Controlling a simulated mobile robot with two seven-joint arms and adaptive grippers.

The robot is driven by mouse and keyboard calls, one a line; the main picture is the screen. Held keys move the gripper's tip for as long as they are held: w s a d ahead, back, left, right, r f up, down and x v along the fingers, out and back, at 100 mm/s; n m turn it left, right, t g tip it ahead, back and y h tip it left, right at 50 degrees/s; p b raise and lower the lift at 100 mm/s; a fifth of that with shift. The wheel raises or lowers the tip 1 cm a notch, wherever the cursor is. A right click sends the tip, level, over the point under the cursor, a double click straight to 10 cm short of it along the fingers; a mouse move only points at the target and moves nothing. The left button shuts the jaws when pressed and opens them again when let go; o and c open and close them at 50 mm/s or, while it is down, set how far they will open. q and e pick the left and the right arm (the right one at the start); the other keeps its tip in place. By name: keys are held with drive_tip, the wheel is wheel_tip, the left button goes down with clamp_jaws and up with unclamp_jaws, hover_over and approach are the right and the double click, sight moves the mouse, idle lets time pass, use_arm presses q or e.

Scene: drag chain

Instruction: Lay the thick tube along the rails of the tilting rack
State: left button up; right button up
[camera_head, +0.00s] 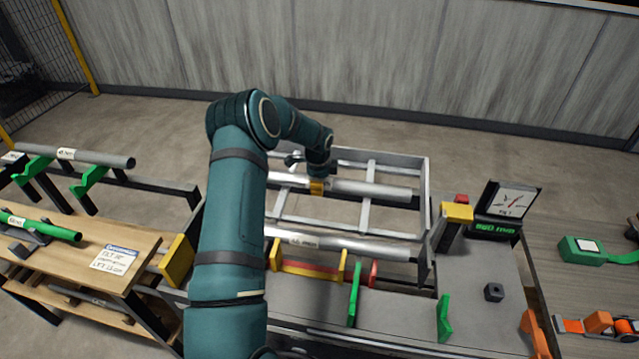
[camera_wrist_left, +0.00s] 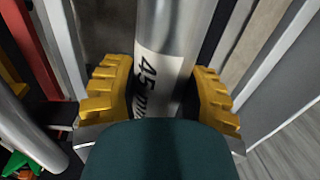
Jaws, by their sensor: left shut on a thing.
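A thick silvery tube (camera_head: 372,192) lies crosswise at the back part of the tilting rack's grey frame (camera_head: 427,200). My left gripper (camera_head: 316,187) is shut on this tube near its middle, reaching from above. In the left wrist view, the yellow finger pads sit on both sides of the tube (camera_wrist_left: 178,25), whose white label reads 45 mm. Whether the tube touches the rack's rails is hard to tell. A second silvery tube (camera_head: 370,248) with a label lies along the front of the rack, apart from the held one. My right gripper is not in view.
A grey tube (camera_head: 100,158) rests on green supports at left. A green tube (camera_head: 45,228) lies on the wooden table (camera_head: 150,245). A dial display (camera_head: 510,205) stands right of the rack. Green and yellow uprights (camera_head: 354,292) stand in front.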

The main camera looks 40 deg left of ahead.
use_arm(q)
drive_tip(key=o, duration=1.3)
drive_tip(key=shift+o, duration=0.2)
wheel_tip(320, 180, up, 12)
drive_tip(key=s+d, duration=0.1)
drive_tip(key=shift+s, duration=0.4)
drive_tip(key=shift+f, duration=0.15)
